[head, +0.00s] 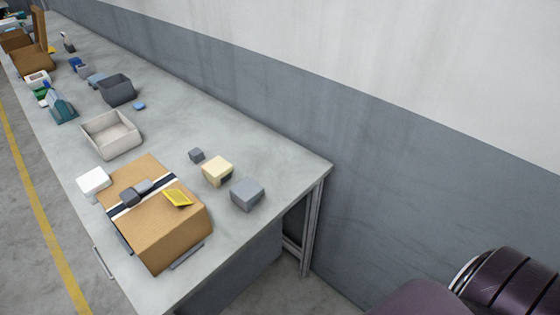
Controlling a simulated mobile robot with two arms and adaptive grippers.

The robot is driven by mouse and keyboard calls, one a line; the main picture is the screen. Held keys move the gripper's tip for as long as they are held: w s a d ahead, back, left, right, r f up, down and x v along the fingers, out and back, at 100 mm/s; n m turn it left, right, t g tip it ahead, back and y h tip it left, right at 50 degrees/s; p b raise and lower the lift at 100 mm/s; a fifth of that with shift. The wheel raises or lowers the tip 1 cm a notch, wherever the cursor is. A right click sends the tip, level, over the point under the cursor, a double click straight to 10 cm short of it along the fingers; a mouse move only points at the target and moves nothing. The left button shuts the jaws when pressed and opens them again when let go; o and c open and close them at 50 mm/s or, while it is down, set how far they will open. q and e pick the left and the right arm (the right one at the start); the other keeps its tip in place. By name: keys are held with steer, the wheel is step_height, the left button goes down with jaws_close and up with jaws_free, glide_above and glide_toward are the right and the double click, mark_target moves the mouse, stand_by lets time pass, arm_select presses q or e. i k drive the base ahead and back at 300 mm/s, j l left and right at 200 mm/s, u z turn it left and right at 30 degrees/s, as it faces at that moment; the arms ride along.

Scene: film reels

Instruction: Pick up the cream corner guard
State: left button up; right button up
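A small cream block-like piece (217,168), which looks like the cream corner guard, sits on the grey table (240,125) near its right end. Its lower right side shows a dark patch, and I cannot tell whether that is a recess or shadow. It stands apart from the pieces around it. Neither of my grippers is in view. Only a dark purple part of my own body shows at the lower right, well away from the table.
A grey block (247,194) and a small dark cube (196,155) flank the cream piece. A cardboard box (173,232) bearing a yellow piece (177,198) stands in front. A white block (93,180), a pale tray (112,136) and a dark bin (117,90) lie farther left. A wall runs behind.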

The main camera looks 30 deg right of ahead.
mark_target(212, 170)
steer(key=z, duration=0.4)
steer(key=l+u, duration=1.25)
steer(key=u, duration=0.2)
